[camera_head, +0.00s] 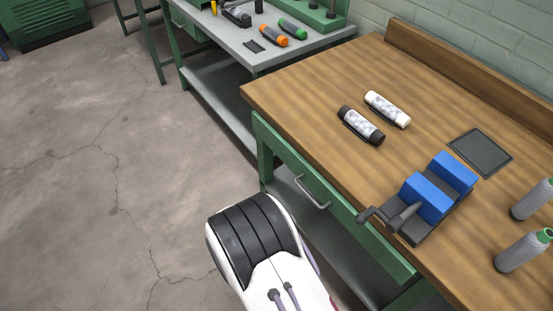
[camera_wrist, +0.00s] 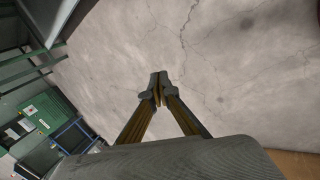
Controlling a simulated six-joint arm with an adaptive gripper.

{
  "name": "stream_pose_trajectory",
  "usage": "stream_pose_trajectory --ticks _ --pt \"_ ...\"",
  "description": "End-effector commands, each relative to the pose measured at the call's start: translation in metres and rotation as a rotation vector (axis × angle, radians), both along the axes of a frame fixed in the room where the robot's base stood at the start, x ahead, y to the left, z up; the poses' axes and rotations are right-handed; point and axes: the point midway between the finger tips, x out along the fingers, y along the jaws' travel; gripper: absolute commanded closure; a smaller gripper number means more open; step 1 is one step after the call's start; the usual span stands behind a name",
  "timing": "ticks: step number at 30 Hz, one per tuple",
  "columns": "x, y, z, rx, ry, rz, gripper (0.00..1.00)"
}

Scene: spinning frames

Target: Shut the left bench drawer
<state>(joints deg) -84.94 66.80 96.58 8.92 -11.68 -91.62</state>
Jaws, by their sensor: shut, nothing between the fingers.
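The green drawer front (camera_head: 290,163) with a grey bar handle (camera_head: 313,192) is under the near edge of the wooden-topped bench (camera_head: 300,85). It looks about level with the bench edge; I cannot tell whether it stands slightly out. No drawer inside shows. My gripper (camera_wrist: 157,88) is shut and empty in the wrist view, with bare floor behind its fingertips. In the head view the gripper itself is hidden, and my white and black arm is in front of the bench, left of and below the handle. The drawer does not show in the wrist view.
On the bench are a blue vise (camera_head: 428,196), a black-capped roll (camera_head: 361,125), a white roll (camera_head: 387,109), a dark pad (camera_head: 480,151) and grey spools (camera_head: 524,250). A grey-topped bench (camera_head: 240,38) stands behind. The concrete floor (camera_head: 90,180) at left is clear.

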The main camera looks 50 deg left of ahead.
Motion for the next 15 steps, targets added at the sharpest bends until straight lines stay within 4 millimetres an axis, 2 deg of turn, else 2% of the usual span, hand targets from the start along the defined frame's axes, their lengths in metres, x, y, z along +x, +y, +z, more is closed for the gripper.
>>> stream_pose_trajectory --ticks 8,15 --pt "0.013 0.019 -0.005 0.184 -0.041 -0.126 1.00" --pt "0.039 0.029 0.006 0.348 -0.115 -0.238 1.00"
